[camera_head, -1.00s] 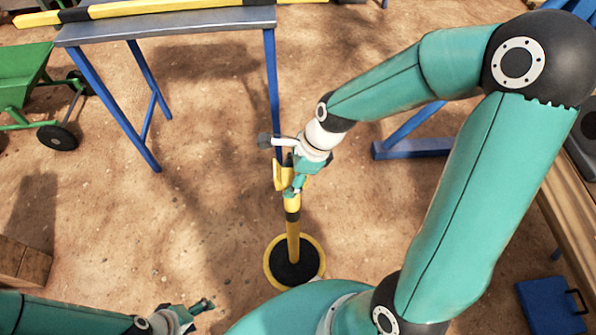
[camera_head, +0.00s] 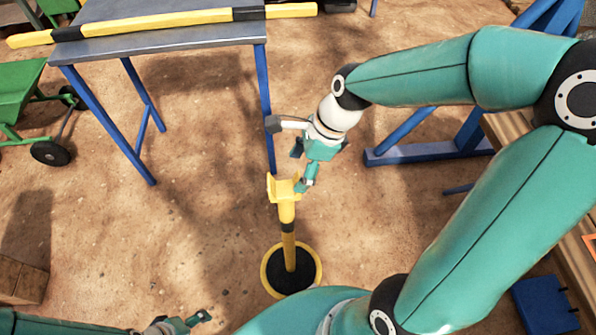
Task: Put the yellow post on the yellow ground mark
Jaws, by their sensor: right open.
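The yellow post (camera_head: 287,211) with black bands stands upright, its yellow forked cradle at the top. Its black round base (camera_head: 291,279) sits inside the yellow ground mark (camera_head: 319,270), a ring on the dirt that shows around the base. My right gripper (camera_head: 301,168) is open and empty, just above and to the right of the cradle; in this view one finger overlaps or nearly meets the cradle's right side, so I cannot tell if they touch. My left gripper (camera_head: 192,321) is low at the bottom edge, away from the post; its jaw state is unclear.
A grey-topped table (camera_head: 165,40) with blue legs carries a yellow and black bar (camera_head: 160,24) at the upper left. A green cart (camera_head: 25,95) is at the left. A blue stand (camera_head: 430,152) and a blue box (camera_head: 545,303) are at the right. Dirt left of the post is clear.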

